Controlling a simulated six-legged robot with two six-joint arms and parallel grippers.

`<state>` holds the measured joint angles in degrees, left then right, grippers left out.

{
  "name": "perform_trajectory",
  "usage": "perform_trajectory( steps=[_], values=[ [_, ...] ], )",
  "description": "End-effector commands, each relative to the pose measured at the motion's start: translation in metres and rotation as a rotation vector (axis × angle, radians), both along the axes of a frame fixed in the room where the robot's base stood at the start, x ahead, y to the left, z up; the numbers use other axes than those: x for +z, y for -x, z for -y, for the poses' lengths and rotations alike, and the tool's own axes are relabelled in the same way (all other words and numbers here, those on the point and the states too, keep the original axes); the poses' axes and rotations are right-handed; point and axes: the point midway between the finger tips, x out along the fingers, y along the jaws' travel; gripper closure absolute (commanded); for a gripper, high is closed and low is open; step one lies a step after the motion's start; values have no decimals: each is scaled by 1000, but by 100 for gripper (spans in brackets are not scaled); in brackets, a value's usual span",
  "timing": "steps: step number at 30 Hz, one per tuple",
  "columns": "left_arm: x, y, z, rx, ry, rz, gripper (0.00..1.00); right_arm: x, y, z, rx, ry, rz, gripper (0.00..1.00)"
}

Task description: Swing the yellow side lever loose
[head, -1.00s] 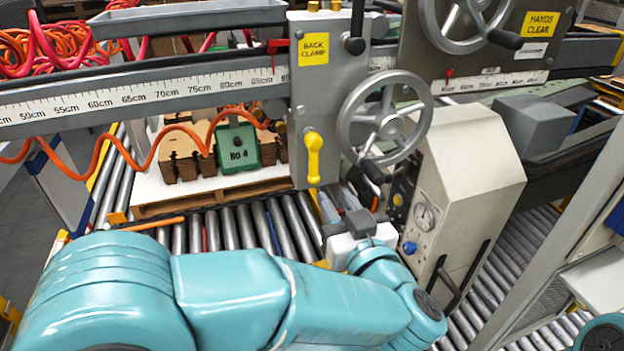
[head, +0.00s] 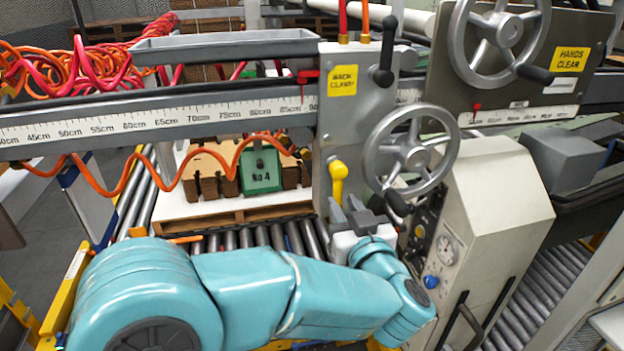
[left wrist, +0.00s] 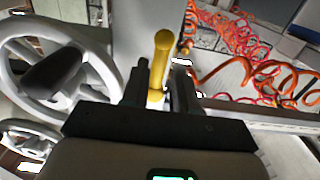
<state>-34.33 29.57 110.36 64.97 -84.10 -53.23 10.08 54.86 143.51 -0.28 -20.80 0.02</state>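The yellow side lever (head: 338,181) hangs down on the grey clamp plate below the yellow "BACK CLAMP" label (head: 343,80). My left gripper (head: 347,207) is at the lever's lower end, with its grey fingers raised toward it. In the left wrist view the lever (left wrist: 160,62) stands between the two dark fingers of the left gripper (left wrist: 159,82). Gaps show beside it, so the fingers look open and not closed on it. The lever's lower end is partly hidden by the fingers in the head view. My right gripper is not in view.
A grey handwheel (head: 411,150) with a dark handle is close to the right of the gripper. A beige gauge cabinet (head: 500,220) stands further right. Orange coiled hose (head: 130,180) hangs at left, before a pallet (head: 230,217) of brown blanks and a green "No 4" block (head: 260,172).

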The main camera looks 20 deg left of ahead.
Motion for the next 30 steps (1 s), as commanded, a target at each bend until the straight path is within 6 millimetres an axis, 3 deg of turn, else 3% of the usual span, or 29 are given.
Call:
perform_trajectory(
  steps=[12, 30],
  values=[
    [-1, -24, -17, 2, -1, -2, 71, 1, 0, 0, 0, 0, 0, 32],
    [7, -13, -32, 2, -304, -207, 71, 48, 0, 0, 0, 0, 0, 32]
  ],
)
